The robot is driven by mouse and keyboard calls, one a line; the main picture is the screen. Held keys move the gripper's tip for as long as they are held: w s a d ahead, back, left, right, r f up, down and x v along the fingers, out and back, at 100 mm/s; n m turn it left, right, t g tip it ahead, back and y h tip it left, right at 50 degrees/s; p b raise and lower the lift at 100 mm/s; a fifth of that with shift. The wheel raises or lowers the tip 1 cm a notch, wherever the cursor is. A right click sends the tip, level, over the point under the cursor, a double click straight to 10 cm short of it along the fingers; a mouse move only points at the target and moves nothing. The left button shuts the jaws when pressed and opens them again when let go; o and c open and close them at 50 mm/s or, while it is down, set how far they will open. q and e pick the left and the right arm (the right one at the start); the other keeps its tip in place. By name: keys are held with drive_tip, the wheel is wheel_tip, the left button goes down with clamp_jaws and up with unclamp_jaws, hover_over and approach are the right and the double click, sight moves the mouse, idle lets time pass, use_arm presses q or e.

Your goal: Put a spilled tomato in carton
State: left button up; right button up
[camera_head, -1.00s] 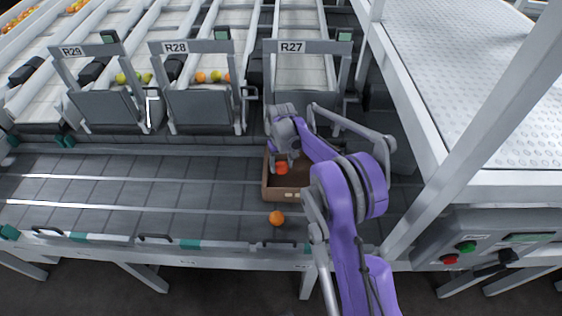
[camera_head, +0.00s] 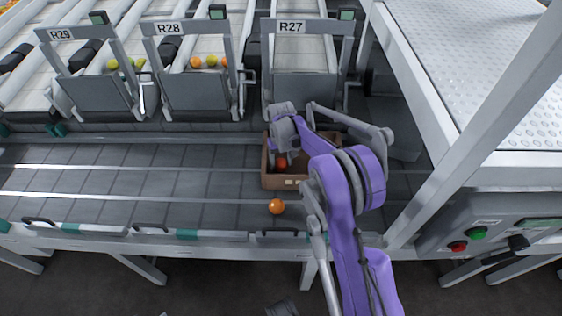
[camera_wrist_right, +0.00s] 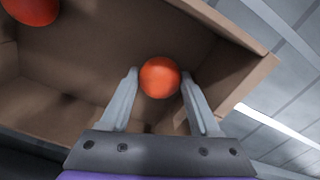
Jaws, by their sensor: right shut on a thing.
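The brown carton (camera_head: 292,183) stands on the grey conveyor. My right gripper (camera_head: 281,153) is over its left part, pointing down. In the right wrist view the gripper (camera_wrist_right: 161,80) is shut on a red-orange tomato (camera_wrist_right: 160,77), one finger on each side. In the head view this tomato (camera_head: 281,162) shows just behind the carton's near wall. The right wrist view shows the carton's inside and walls (camera_wrist_right: 235,95), and another red tomato (camera_wrist_right: 32,8) at the top left, apparently in the carton. An orange tomato (camera_head: 277,206) lies on the conveyor in front of the carton. My left gripper is not visible.
Lane gates R29, R28 (camera_head: 200,92) and R27 (camera_head: 300,90) stand behind the conveyor (camera_head: 110,180), with fruit behind two. A white post (camera_head: 470,130) and a button panel (camera_head: 485,235) are on the right. The conveyor left of the carton is clear.

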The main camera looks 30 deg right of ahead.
drive_tip(key=shift+f+b, duration=0.4)
drive_tip(key=shift+f, duration=0.2)
idle(0.4)
drive_tip(key=o, duration=1)
drive_tip(key=c, duration=0.3)
drive_tip(key=shift+c, duration=0.2)
drive_tip(key=shift+r+p, duration=1.9)
drive_tip(key=shift+r, duration=1.65)
